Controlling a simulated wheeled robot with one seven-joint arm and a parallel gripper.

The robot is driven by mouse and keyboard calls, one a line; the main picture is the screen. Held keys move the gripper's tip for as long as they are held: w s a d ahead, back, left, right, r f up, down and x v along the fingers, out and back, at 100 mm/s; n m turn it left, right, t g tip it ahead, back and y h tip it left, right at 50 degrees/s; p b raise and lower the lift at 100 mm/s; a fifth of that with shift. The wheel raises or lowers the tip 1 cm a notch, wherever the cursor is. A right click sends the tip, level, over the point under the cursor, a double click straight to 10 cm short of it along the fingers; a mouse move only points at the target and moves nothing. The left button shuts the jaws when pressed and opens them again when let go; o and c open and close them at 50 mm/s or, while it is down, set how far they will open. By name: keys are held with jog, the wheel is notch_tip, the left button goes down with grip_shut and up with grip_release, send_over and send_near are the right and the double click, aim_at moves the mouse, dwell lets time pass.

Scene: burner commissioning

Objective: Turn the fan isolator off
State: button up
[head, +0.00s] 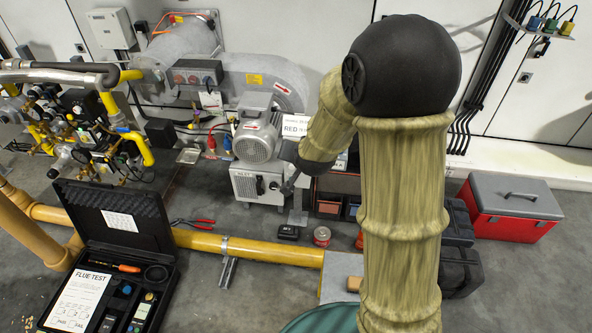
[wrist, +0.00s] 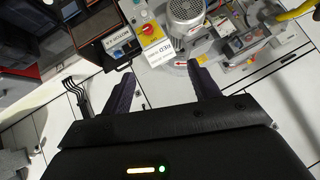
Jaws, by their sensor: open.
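The fan isolator appears to be the red rotary knob on a yellow plate (wrist: 148,29), on a grey box left of the motor in the wrist view. Its handle angle is too small to read. I cannot make it out in the head view, where my arm covers the area right of the motor. My gripper (wrist: 160,70) is open and empty, its two dark fingers apart. The isolator lies beyond the fingertips, with no contact visible. The grey fan motor (head: 256,138) stands left of my forearm; it also shows in the wrist view (wrist: 187,10).
A white sign with RED on it (head: 296,126) is beside the motor, partly behind my arm. Yellow gas pipe (head: 255,248) crosses the floor. An open flue test case (head: 110,225) is at left, a red toolbox (head: 507,220) at right. Black cables (wrist: 75,91) run along the wall.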

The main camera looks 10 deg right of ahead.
jog(key=w+f+m+t+h+b, duration=0.2)
jog(key=w+f+m+b, duration=0.1)
jog(key=f+b, duration=0.6)
jog(key=w+f+m+t+h+b, duration=0.2)
jog(key=w+f+b, duration=0.4)
jog(key=f+b, duration=0.3)
jog(key=w+a+f+m+t+h+b, duration=0.1)
jog(key=w+f+m+t+h+b, duration=0.1)
jog(key=f+b, duration=0.7)
notch_tip(320, 180, down, 3)
jog(key=w+m+t, duration=0.1)
jog(key=w+m, duration=0.1)
jog(key=shift+w+t, duration=0.3)
jog(key=shift+w, duration=0.05)
jog(key=shift+w, duration=0.1)
jog(key=b+x, duration=0.6)
jog(key=x, duration=1.1)
jog(key=shift+c, duration=0.2)
